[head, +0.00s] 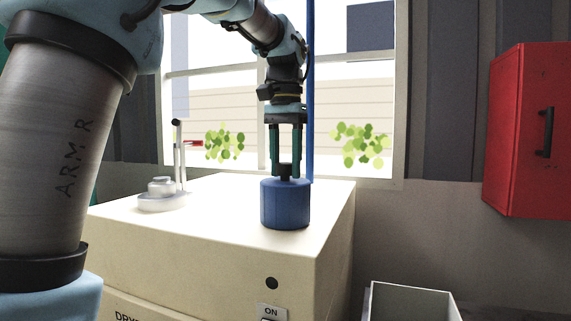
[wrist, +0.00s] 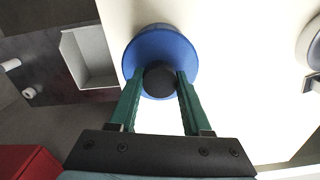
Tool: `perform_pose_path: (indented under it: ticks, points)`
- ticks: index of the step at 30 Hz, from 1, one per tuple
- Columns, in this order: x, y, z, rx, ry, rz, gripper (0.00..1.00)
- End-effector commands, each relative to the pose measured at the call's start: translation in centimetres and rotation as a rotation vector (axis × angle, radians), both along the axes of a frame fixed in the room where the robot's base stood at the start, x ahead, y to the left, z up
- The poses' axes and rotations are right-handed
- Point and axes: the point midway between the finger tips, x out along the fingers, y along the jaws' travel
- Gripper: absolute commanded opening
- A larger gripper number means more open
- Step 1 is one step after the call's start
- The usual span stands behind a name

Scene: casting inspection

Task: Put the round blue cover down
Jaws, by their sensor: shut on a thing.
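The round blue cover (head: 285,207) has a black knob on top and is upright at the right front part of the cream cabinet's top. My gripper (head: 286,172) points straight down above it, with its two green fingers shut on the black knob. In the wrist view the blue cover (wrist: 160,52) shows from above, with the knob between the fingertips of my gripper (wrist: 160,82). I cannot tell whether the cover's underside touches the cabinet top or is slightly above it.
The cream cabinet (head: 190,255) has a clear top apart from a grey-white stand with a post (head: 163,195) at the left. A pale open bin (head: 410,302) is low at the right. A red wall box (head: 530,130) hangs at the right, and a window is behind.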

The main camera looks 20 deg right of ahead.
Motion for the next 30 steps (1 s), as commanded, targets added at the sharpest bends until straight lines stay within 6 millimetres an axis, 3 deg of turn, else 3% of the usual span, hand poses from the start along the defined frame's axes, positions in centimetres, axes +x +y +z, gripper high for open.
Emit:
perform_pose_path:
  ticks: [3, 4, 12, 23, 30]
  points:
    - [0.0, 0.0, -0.2, 0.000, 0.000, 0.000, 0.00]
    - [0.0, 0.0, -0.3, 0.000, 0.000, 0.000, 0.49]
    - [0.0, 0.0, -0.2, 0.000, 0.000, 0.000, 0.78]
    - [0.0, 0.0, 0.6, -0.001, -0.001, 0.000, 0.78]
    - [0.1, -0.1, 5.1, -0.003, -0.003, 0.001, 0.78]
